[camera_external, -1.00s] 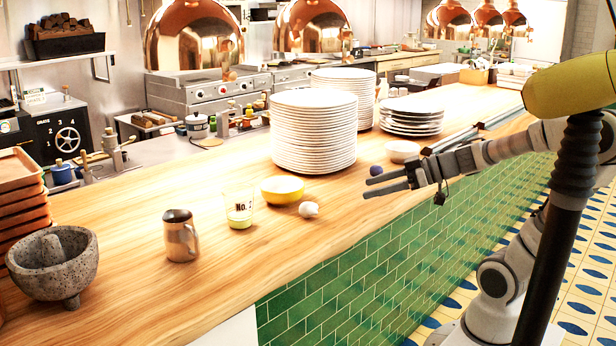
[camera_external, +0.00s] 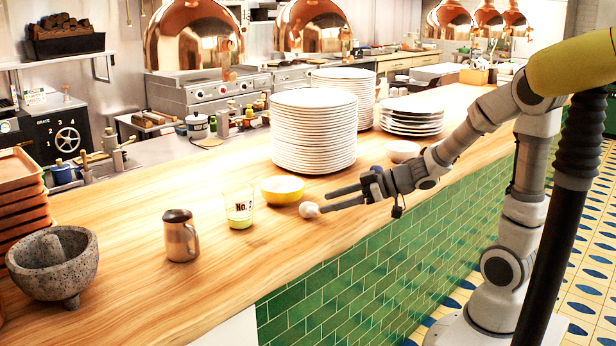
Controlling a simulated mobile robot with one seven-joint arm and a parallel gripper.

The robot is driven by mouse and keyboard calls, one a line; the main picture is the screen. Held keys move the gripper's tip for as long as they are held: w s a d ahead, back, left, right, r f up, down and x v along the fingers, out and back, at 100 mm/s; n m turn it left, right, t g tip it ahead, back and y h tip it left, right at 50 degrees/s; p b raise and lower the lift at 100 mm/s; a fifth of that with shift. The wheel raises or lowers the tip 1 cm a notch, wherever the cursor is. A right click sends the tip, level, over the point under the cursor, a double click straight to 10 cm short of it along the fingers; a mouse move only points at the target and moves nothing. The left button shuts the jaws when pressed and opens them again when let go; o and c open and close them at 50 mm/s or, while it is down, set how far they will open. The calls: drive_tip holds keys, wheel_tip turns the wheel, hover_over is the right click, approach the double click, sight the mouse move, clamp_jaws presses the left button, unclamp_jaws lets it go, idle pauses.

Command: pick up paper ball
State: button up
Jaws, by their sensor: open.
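The paper ball (camera_external: 309,210) is a small white crumpled lump on the wooden counter (camera_external: 130,280), just in front of the yellow bowl. My gripper (camera_external: 326,200) is open, and its two dark fingers point left, low over the counter. The fingertips are right beside the ball's right side. I cannot tell whether they touch it or whether the ball lies partly between them.
A yellow bowl (camera_external: 282,190) and a glass (camera_external: 239,210) stand close behind and left of the ball. A tall plate stack (camera_external: 314,135) rises behind. A metal mug (camera_external: 181,236) and a stone mortar (camera_external: 50,280) are farther left. The counter's front edge is close below.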

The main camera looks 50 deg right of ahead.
sight(309, 208)
drive_tip(key=b+x, duration=0.2)
drive_tip(key=x, duration=0.4)
drive_tip(key=shift+w+a+f, duration=0.1)
drive_tip(key=shift+a+f, duration=0.05)
drive_tip(key=shift+a, duration=0.2)
clamp_jaws()
